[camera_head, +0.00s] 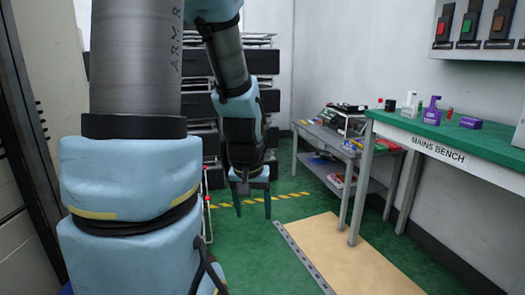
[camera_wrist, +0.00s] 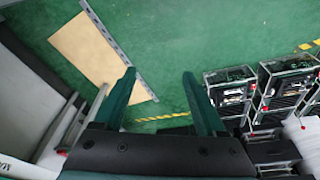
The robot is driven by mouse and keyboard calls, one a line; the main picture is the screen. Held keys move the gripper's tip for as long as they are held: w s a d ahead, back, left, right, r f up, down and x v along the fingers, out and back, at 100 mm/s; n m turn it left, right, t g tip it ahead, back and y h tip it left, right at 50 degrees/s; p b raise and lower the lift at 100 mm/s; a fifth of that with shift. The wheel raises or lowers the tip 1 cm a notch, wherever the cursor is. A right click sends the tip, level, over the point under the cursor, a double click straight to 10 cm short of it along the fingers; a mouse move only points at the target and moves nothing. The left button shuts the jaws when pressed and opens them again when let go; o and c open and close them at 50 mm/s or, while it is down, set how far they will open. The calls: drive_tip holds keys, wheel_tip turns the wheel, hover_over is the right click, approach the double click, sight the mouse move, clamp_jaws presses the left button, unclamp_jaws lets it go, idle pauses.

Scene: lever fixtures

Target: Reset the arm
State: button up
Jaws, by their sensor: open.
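My gripper (camera_head: 253,208) hangs at the end of my arm in the middle of the head view, pointing down above the green floor. Its two fingers are apart with nothing between them. In the wrist view my gripper (camera_wrist: 160,90) also shows open, with bare green floor (camera_wrist: 175,40) below it. My blue and grey arm fills the left and centre of the head view and hides part of the room behind it.
A bench marked MAINS BENCH (camera_head: 445,152) stands at the right with small purple fixtures (camera_head: 470,122) on it. A grey cart (camera_head: 330,140) stands beside it. Dark racks (camera_head: 262,62) stand behind my arm. A tan board (camera_head: 345,262) lies on the floor.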

drive_tip(key=s+a+r+g, duration=0.1)
drive_tip(key=s+a+r, duration=0.1)
drive_tip(key=s+a, duration=0.3)
wheel_tip(320, 180, up, 16)
drive_tip(key=w+p, duration=0.1)
drive_tip(key=p, duration=1.6)
drive_tip(key=shift+d, duration=0.3)
